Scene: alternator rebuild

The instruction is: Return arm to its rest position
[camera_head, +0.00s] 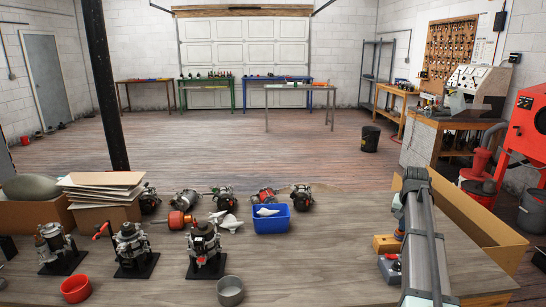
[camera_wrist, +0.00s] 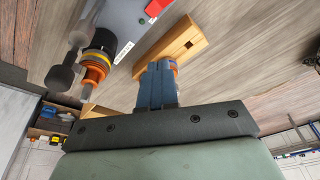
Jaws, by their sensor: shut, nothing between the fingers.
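My gripper (camera_wrist: 166,68) shows in the wrist view as blue fingers closed together, with nothing between them. A wooden block (camera_wrist: 172,48) with a square hole lies just beyond the fingertips in that view. The gripper looks apart from it, though the gap is hard to judge. In the head view my arm stretches along the right side of the workbench (camera_head: 320,262), and its far end is mostly hidden behind its own links. The wooden block (camera_head: 384,244) also shows there, just left of the arm.
A grey device with a red button (camera_wrist: 155,8) is close to the fingers; it also shows left of my arm (camera_head: 388,268). A blue bin (camera_head: 271,224), red bowl (camera_head: 75,289), grey bowl (camera_head: 230,291) and several alternators stand further left. The bench's front middle is clear.

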